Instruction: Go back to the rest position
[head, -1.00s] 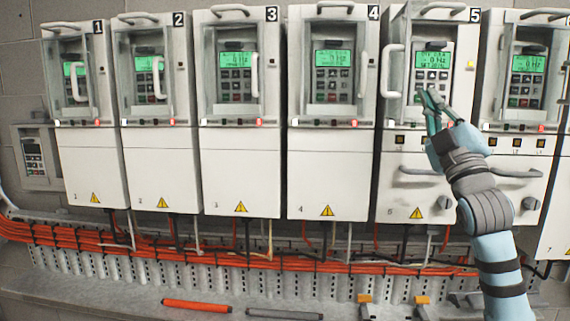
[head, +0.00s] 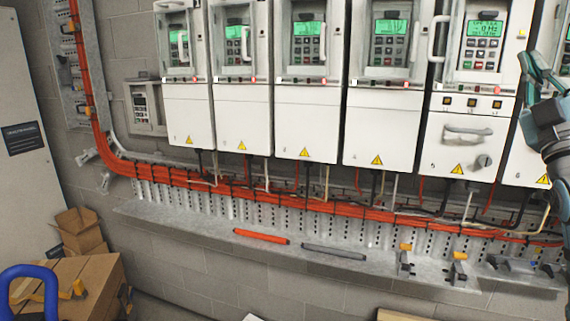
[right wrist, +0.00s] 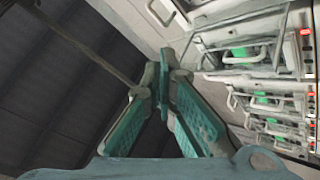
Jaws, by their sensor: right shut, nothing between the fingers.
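My right gripper (head: 532,72) is at the right edge of the head view, in front of the drives, with part of the arm cut off by the frame. In the right wrist view its fingers (right wrist: 163,70) come together at the tips with nothing between them. Drive 5 (head: 472,90) is left of the gripper and apart from it in the picture. Its keypad (head: 483,42) shows uncovered, with a lit green display. My left gripper is not in view.
Several white drives, such as drive 4 (head: 383,125), line the wall above orange cables (head: 230,188). A metal ledge (head: 200,226) carries an orange bar (head: 261,236) and a grey bar (head: 333,251). Cardboard boxes (head: 80,232) and a blue handle (head: 28,271) are at lower left.

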